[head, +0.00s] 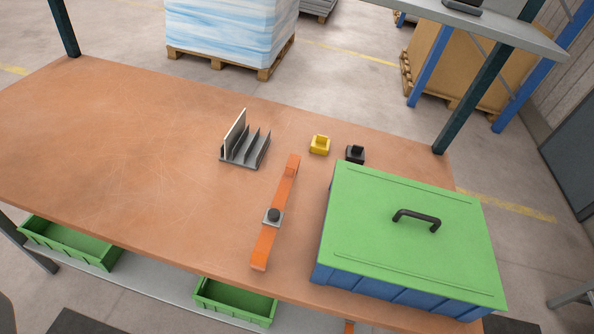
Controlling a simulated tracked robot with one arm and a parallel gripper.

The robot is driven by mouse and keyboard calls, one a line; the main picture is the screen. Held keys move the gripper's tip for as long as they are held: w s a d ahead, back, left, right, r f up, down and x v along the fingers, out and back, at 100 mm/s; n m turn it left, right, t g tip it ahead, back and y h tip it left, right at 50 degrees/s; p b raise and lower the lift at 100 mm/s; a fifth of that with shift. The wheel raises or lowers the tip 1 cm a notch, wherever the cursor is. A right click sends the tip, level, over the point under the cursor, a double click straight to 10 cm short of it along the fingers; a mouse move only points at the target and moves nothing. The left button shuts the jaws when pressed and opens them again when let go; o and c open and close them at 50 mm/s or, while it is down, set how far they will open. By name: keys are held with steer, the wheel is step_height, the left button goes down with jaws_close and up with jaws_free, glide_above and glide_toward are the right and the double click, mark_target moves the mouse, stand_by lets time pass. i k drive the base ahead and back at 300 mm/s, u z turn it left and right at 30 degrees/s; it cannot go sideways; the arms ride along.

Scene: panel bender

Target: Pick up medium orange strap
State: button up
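One orange strap (265,246) lies on the brown table, running from near the front edge up and slightly right towards the back. A grey square piece with a dark round knob (273,216) sits on the strap around its middle. The strap's far end looks bent or raised. I cannot tell from this view whether it is the medium one. A small orange bit (349,327) shows below the table's front edge, mostly cut off by the frame. My gripper is not in view.
A blue box with a green lid (370,225) stands right of the strap. A grey finned holder (243,150), a yellow block (319,145) and a black block (355,154) are behind. The table's (110,160) left half is clear. Green bins (234,303) sit below.

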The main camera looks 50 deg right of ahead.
mark_target(262, 248)
steer(key=z, duration=0.5)
steer(key=i, duration=1.1)
steer(key=z, duration=0.65)
steer(key=k, duration=0.7)
steer(key=z, duration=0.25)
steer(key=i, duration=0.75)
steer(key=u, duration=0.1)
